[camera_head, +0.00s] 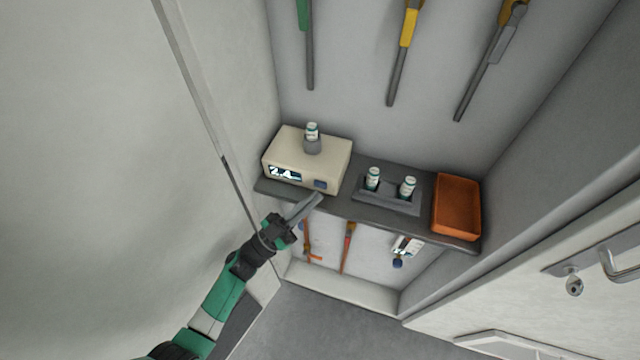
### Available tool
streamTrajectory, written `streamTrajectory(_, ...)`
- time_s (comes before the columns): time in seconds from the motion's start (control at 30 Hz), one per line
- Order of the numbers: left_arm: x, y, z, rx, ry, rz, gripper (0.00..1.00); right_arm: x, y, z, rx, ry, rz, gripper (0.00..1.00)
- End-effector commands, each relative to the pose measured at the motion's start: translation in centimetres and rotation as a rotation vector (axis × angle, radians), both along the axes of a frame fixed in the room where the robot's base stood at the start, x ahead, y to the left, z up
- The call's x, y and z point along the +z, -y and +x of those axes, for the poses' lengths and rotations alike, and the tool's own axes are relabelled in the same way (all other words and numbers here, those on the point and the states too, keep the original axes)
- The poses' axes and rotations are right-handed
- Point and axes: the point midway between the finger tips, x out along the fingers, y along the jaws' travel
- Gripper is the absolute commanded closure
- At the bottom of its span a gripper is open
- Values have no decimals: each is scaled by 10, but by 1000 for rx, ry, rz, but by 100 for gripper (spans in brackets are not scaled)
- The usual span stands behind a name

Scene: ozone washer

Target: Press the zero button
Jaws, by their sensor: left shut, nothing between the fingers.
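A cream box-shaped instrument (322,161) stands at the left of a dark shelf. I cannot read a label on the button. A white vial (312,131) stands in a grey holder on top of the instrument. My left gripper (316,199) is shut and empty. My right gripper is not in view.
The dark shelf (345,208) also carries a grey rack (388,200) with two vials (373,178) and an orange tray (457,207). Tools hang on the wall above and below the shelf. A door with a handle (612,265) is at the right.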

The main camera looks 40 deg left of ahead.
Motion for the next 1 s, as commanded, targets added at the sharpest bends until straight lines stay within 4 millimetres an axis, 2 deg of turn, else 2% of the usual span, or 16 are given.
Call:
streamTrajectory(0.63, 0, 0, 0, 0, 0, 0, 100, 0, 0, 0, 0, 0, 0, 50)
streamTrajectory(1.0, 0, -4, 8, 0, 0, 0, 100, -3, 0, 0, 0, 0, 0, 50)
